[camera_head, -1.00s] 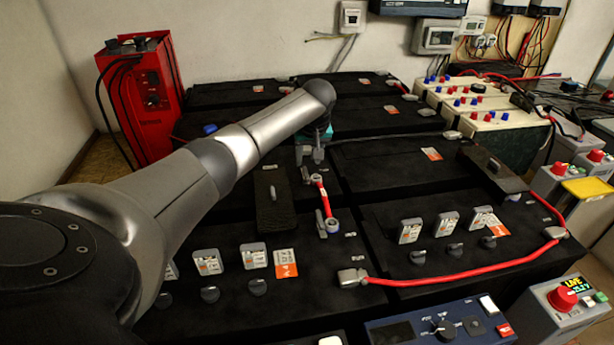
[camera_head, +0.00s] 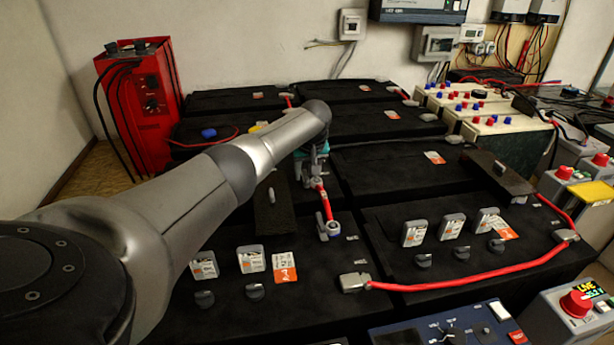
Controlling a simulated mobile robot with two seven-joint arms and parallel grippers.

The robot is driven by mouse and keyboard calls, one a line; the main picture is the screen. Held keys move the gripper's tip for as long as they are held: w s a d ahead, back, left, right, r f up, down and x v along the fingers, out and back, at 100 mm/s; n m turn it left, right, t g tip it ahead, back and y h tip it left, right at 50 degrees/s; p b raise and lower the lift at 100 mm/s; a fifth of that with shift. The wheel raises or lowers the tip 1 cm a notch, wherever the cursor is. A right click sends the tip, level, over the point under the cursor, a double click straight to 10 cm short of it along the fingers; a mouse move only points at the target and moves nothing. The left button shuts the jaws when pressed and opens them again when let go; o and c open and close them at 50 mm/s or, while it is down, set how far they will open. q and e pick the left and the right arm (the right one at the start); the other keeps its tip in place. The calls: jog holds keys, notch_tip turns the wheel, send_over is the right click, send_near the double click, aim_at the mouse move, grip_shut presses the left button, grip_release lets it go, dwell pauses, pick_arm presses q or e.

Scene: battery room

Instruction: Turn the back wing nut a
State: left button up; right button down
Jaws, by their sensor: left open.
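My left arm reaches in from the left across the black battery blocks. Its gripper (camera_head: 309,176) points down at the far end of a short red cable (camera_head: 324,203), near the picture's middle. The jaws are open around or just beside the terminal there. The back wing nut itself is hidden by the gripper, so I cannot tell whether the fingers touch it. The near end of the cable has a grey terminal with a bluish ring (camera_head: 329,228), clear of the gripper. My right gripper is not in view.
A dark raised block (camera_head: 271,203) stands just left of the short cable. A long red cable (camera_head: 470,280) runs across the front right battery. A red charger (camera_head: 140,100) stands at the back left. A blue control panel (camera_head: 445,330) is at the front edge.

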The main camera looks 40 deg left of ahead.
pick_arm(q)
jog(key=shift+f, duration=0.15)
dwell(0.3)
grip_shut()
dwell(0.4)
